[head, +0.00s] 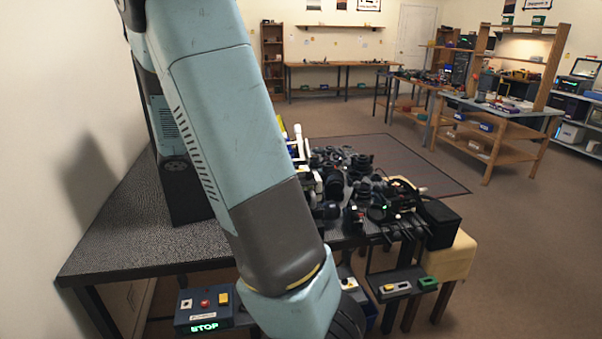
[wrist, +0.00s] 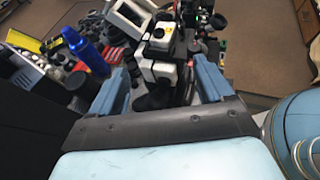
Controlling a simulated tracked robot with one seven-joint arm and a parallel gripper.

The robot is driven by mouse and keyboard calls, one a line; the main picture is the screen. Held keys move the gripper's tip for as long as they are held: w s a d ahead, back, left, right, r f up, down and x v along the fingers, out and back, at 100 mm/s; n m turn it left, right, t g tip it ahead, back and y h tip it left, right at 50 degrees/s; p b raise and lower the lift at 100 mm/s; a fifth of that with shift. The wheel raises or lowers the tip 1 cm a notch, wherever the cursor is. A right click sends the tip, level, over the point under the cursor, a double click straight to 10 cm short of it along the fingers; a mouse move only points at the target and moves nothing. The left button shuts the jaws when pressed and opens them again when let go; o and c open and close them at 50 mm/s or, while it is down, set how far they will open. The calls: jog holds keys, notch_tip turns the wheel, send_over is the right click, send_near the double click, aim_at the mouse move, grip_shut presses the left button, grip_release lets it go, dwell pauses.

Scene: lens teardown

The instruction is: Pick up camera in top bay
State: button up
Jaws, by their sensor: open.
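The table holds a dense cluster of dark camera-like bodies and lens parts (head: 355,165) in the head view. I cannot tell which of them is the camera in the top bay, and no bay is clearly marked out. In the wrist view my gripper (wrist: 164,80) is open, with one blue finger at each side. A white and black device (wrist: 160,42) with a yellow label shows beyond and between the fingers, with dark parts below it. No contact with the fingers is visible. My arm hides the gripper and part of the table in the head view.
A blue bottle (wrist: 86,50) stands left of my gripper in the wrist view. A control box reading STOP (head: 203,310) is low in front of the table (head: 130,240). A black box (head: 438,222) sits at the cluster's right end. Open floor lies farther right.

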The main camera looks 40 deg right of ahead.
aim_at(300, 170)
jog(key=x, duration=1.3)
jog(key=shift+s+d, duration=0.2)
jog(key=shift+d, duration=0.15)
jog(key=c, duration=1.5)
